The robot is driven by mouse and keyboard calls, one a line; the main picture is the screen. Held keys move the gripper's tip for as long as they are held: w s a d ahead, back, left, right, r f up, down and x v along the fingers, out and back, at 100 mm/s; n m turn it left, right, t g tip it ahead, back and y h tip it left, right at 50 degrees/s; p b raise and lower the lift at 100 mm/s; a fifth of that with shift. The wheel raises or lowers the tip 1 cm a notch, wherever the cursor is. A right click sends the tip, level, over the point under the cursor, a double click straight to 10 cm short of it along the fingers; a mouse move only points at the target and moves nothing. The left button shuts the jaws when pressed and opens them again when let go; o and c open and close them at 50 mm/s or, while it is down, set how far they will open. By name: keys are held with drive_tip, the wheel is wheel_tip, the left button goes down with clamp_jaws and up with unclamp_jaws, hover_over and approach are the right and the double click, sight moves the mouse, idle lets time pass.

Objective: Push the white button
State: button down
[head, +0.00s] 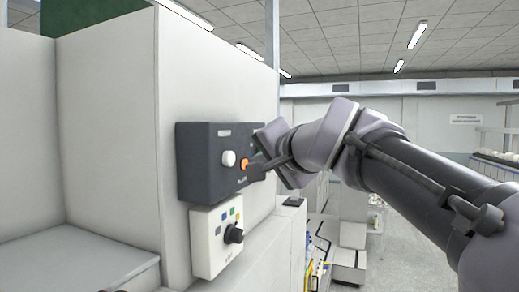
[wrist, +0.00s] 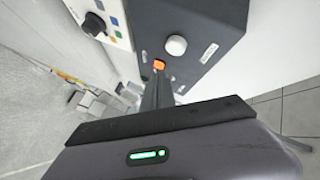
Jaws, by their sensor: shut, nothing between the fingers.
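The white button (head: 228,158) is a round knob on the front of a dark grey box (head: 200,165) fixed to a pale cabinet wall. It also shows in the wrist view (wrist: 176,45), with a small label beside it. My gripper (head: 254,171) is shut and empty, its fingers pointing at the dark box. In the wrist view its fingertips (wrist: 159,78) are close to an orange button (wrist: 158,65), to one side of the white button and apart from it. In the head view the orange button (head: 243,163) is partly hidden by my fingers.
A white box (head: 205,246) with a black rotary knob (head: 233,233) and coloured squares is mounted just below the dark box. A pale ledge (head: 75,262) stands at the lower left. Open floor (head: 405,240) lies to the right, with shelving beyond.

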sight(229, 159)
drive_tip(key=a, duration=0.1)
drive_tip(key=w+a+p, duration=0.1)
drive_tip(key=shift+a, duration=0.3)
drive_tip(key=shift+w, duration=0.1)
drive_tip(key=shift+a, duration=0.15)
idle(1.7)
drive_tip(key=shift+w+a, duration=0.15)
drive_tip(key=shift+a, duration=0.15)
